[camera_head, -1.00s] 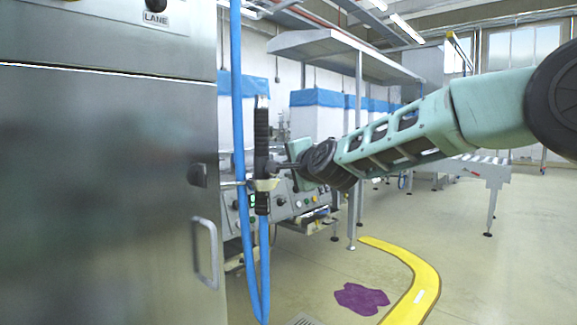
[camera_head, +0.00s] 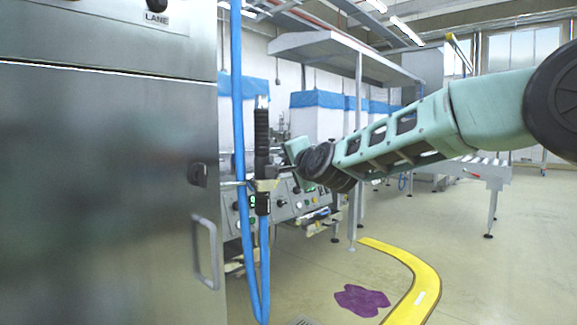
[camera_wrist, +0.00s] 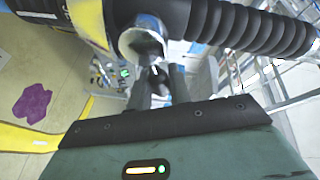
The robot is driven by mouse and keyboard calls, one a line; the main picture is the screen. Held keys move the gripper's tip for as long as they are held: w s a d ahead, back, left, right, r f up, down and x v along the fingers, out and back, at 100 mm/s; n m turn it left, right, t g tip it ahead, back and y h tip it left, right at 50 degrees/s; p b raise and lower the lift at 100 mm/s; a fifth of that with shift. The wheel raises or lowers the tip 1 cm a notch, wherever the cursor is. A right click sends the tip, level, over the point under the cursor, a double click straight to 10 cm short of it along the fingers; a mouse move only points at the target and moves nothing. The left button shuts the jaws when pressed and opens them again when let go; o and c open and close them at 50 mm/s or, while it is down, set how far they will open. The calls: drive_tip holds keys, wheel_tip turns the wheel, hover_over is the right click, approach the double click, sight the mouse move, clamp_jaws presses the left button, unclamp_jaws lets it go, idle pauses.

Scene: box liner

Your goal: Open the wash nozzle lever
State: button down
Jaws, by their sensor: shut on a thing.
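The wash nozzle (camera_head: 261,130) stands upright beside the steel cabinet, with a black ribbed grip on top. Its ribbed grip (camera_wrist: 250,28) and round metal body run across the top of the wrist view. My gripper (camera_head: 277,171) reaches it from the right at the middle of the nozzle. In the wrist view its two dark fingers (camera_wrist: 158,85) are close together, shut on a small part just below the metal body, which looks like the lever. The fingers hide most of that part.
A blue hose (camera_head: 239,120) hangs in a loop at the nozzle. The steel cabinet (camera_head: 110,190), with a handle (camera_head: 205,252), fills the left. A control panel (camera_head: 290,202) stands behind. The floor at right is open, with a yellow strip (camera_head: 412,275) and purple patch (camera_head: 361,299).

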sight(283, 161)
drive_tip(key=n, duration=0.1)
drive_tip(key=r+n+t+b, duration=0.1)
drive_tip(key=n, duration=0.1)
drive_tip(key=shift+s+a+r+y, duration=0.1)
drive_tip(key=shift+s+a+y, duration=0.1)
drive_tip(key=shift+s+y, duration=0.15)
drive_tip(key=shift+s+a+r+n+t+y+b, duration=0.25)
drive_tip(key=shift+r+n+y+b, duration=0.1)
drive_tip(key=shift+n, duration=0.55)
drive_tip(key=shift+s+a+r+n+t+y+b, duration=0.15)
drive_tip(key=shift+r+n+t+y+b, duration=0.15)
drive_tip(key=shift+n, duration=0.6)
drive_tip(key=c, duration=1.3)
unclamp_jaws()
drive_tip(key=shift+r, duration=0.1)
